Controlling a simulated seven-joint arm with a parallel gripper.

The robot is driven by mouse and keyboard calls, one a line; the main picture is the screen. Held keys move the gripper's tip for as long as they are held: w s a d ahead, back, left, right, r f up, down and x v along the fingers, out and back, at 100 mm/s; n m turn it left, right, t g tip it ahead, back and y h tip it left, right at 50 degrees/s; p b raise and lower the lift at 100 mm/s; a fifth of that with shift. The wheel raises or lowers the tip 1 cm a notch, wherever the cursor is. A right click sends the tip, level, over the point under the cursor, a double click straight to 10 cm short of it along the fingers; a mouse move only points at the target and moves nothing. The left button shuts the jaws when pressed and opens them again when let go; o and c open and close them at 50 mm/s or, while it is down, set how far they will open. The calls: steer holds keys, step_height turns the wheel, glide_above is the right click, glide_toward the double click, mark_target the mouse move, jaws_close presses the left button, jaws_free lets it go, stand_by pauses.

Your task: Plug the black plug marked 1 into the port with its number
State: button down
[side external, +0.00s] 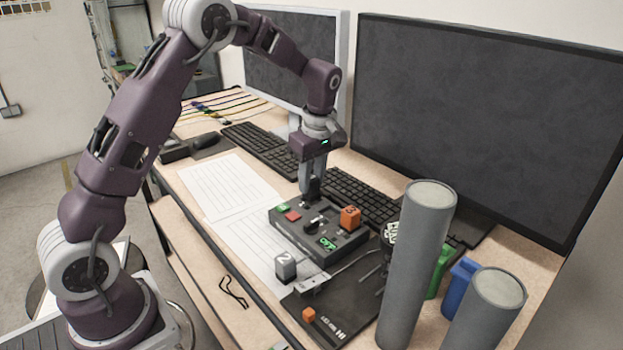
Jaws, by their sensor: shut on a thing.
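My gripper (313,190) points down over the back edge of the dark control box (322,256). It is shut on a small black thing that I take for the black plug (315,186); its number cannot be read here. The fingers hide part of it, and I cannot tell whether it touches the box. On the box top are a green button, a red button, a dark knob or lever and a green OFF label. An orange block with a number (350,218) stands at its right end. The numbered ports cannot be made out.
A grey block marked 2 (286,265) stands in front of the box. A dark mat (345,306) bears a small orange cube (309,314). Tall grey cylinders (415,265) stand at the right. Keyboards (360,195) and monitors (480,120) are behind. Paper sheets (225,185) lie left.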

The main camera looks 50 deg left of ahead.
steer(key=shift+f, duration=0.8)
stand_by(1.1)
steer(key=c, duration=0.7)
jaws_free()
steer(key=shift+o, duration=0.2)
steer(key=shift+r, duration=3.55)
